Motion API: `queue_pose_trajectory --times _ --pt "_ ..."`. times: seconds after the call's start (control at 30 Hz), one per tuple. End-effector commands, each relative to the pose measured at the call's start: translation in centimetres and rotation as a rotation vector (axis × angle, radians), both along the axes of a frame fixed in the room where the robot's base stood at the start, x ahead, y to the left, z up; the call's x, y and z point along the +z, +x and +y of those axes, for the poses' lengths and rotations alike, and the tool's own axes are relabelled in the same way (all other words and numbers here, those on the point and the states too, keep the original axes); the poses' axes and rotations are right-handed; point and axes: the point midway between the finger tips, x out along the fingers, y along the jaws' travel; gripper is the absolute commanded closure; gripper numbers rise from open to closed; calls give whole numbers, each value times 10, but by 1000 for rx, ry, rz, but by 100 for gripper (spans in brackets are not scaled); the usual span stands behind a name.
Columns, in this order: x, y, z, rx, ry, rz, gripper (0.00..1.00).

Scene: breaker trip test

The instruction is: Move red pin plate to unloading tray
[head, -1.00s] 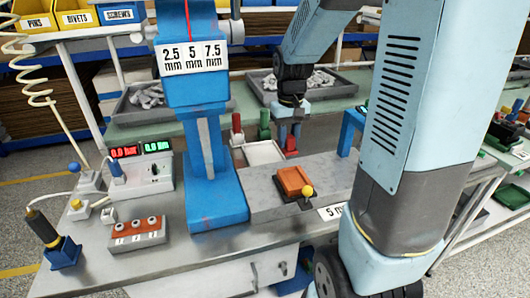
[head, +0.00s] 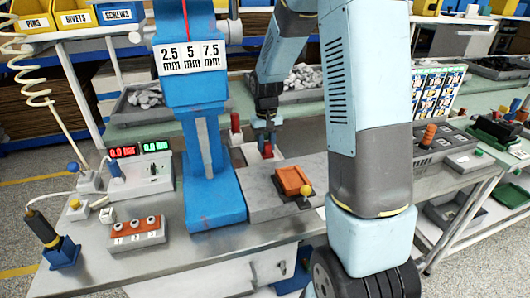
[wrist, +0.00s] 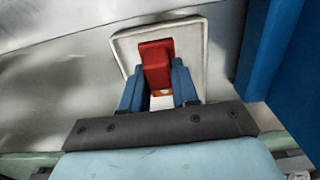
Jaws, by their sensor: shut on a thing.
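The red pin plate (wrist: 155,62) is held between the blue fingers of my gripper (wrist: 158,88) in the wrist view. In the head view the red plate (head: 267,150) shows small below my gripper (head: 266,134). A shallow white tray (wrist: 192,38) with a raised rim lies beneath the plate in the wrist view; its edge also shows in the head view (head: 250,152). The plate is over the tray's area. I cannot tell whether it touches the tray floor. The fingers and plate hide part of the tray.
A blue press column (head: 205,150) stands close left of the tray. A red-handled piece (head: 235,123) stands behind the tray. A grey block with an orange plate (head: 292,180) lies in front. Grey bins of parts (head: 140,104) stand on the bench behind.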

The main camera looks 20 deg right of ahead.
Motion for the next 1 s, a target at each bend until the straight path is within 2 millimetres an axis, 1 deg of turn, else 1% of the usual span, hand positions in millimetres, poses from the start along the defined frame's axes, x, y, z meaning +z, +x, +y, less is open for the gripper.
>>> queue_pose_trajectory --times 0.1,0.3,0.67,0.7,0.93,0.97,1.0 --pt "-8 5 2 1 0 2 100" --pt "-33 4 1 1 1 2 100" --pt "-37 4 2 1 0 0 100" --pt "-38 4 2 1 0 0 70" --pt "-38 4 2 1 0 0 48" --pt "-38 4 2 1 0 0 45" --pt "-38 4 2 2 0 0 45"
